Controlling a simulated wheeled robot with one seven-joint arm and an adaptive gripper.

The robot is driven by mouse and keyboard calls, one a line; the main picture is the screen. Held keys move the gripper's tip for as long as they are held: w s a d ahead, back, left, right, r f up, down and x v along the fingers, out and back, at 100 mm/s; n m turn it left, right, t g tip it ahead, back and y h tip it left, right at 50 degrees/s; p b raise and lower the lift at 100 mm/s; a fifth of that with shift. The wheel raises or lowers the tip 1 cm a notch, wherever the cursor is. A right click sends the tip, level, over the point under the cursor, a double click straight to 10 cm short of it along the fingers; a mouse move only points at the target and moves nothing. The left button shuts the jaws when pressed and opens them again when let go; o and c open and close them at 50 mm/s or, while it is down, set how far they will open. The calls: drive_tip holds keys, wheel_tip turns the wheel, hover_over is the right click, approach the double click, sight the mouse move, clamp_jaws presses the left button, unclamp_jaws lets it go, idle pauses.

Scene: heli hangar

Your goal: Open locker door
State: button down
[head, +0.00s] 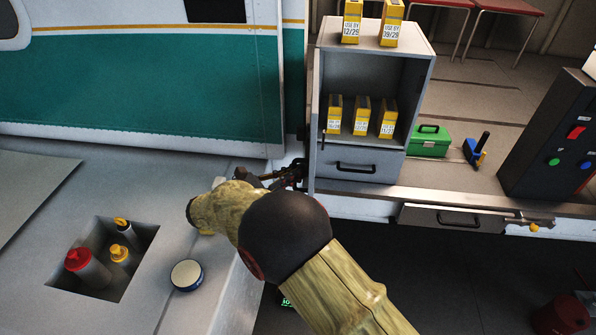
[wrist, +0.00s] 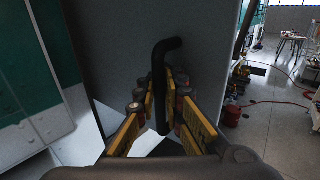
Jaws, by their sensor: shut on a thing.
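The grey locker (head: 418,85) stands on the bench at the upper middle of the head view. Its upper compartment is open to view, and its door (head: 314,115) appears nearly edge-on at the left side. In the wrist view the door's grey face (wrist: 110,45) fills the middle, with a black upright bar handle (wrist: 160,70) bent at its top. My gripper (wrist: 163,112) is shut on this handle, with a yellow-and-black finger on each side of it. In the head view my gripper (head: 292,175) is at the door's lower left, partly hidden by my wrist.
Yellow boxes (head: 361,116) stand inside the locker and on top. A drawer (head: 358,163) is below them. A green case (head: 430,141) and a dark control box (head: 550,135) are to the right. Bottles (head: 90,268) and a round tin (head: 186,274) are on the left surface.

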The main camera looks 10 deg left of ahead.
drive_tip(key=shift+s+f, duration=0.1)
drive_tip(key=shift+f, duration=0.05)
drive_tip(key=c, duration=2.2)
unclamp_jaws()
drive_tip(key=shift+s, duration=0.1)
drive_tip(key=shift+o, duration=1.2)
drive_tip(key=v, duration=1.2)
drive_tip(key=shift+a, duration=0.1)
